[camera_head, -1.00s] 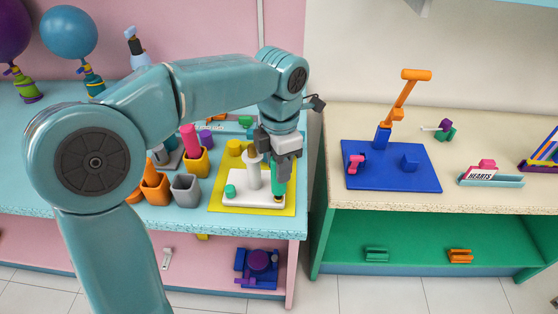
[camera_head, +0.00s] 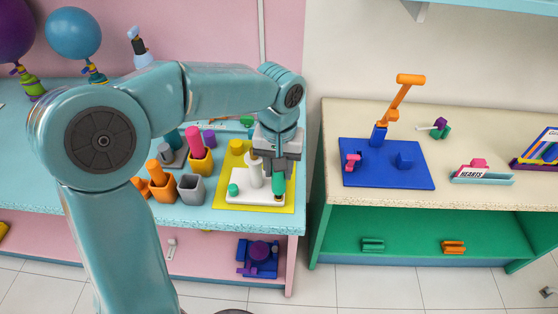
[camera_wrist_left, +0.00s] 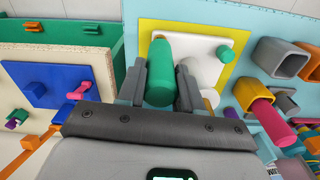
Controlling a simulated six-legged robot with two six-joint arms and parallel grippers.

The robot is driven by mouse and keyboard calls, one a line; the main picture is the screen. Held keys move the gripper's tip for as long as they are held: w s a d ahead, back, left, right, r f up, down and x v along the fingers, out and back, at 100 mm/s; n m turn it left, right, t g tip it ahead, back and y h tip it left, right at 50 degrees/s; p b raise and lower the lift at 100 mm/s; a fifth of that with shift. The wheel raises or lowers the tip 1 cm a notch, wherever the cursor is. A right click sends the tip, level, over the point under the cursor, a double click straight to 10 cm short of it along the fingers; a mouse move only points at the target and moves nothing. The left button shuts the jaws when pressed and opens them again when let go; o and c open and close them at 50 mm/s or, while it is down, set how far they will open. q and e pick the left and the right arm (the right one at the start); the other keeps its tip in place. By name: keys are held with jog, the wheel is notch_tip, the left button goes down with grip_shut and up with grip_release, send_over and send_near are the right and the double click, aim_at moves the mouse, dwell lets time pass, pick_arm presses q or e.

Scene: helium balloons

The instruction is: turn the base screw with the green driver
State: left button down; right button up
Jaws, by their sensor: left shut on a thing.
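My left gripper (camera_head: 279,176) is shut on the green driver (camera_head: 279,183), which stands close to upright over the front right part of the white base (camera_head: 250,197). In the left wrist view the green driver (camera_wrist_left: 160,75) sits between the two fingers (camera_wrist_left: 160,88). The base screw is hidden under the driver, so I cannot tell whether the tip sits in it. The white base carries a white post (camera_head: 256,174) and a small green knob (camera_head: 233,189), and rests on a yellow mat (camera_head: 285,206). My right gripper is out of view.
Orange (camera_head: 163,190) and grey (camera_head: 190,190) holders and a yellow holder (camera_head: 200,165) with a pink-handled tool stand left of the mat. A yellow cylinder (camera_head: 236,146) is behind the base. A gap separates this counter from the right table, with its blue board (camera_head: 410,178).

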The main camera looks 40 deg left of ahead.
pick_arm(q)
jog(key=m+p, duration=0.1)
jog(key=m, duration=0.5)
jog(key=shift+r, duration=0.1)
jog(key=shift+r+p, duration=0.65)
jog(key=shift+r, duration=0.1)
notch_tip(320, 180, up, 10)
jog(key=p, duration=0.8)
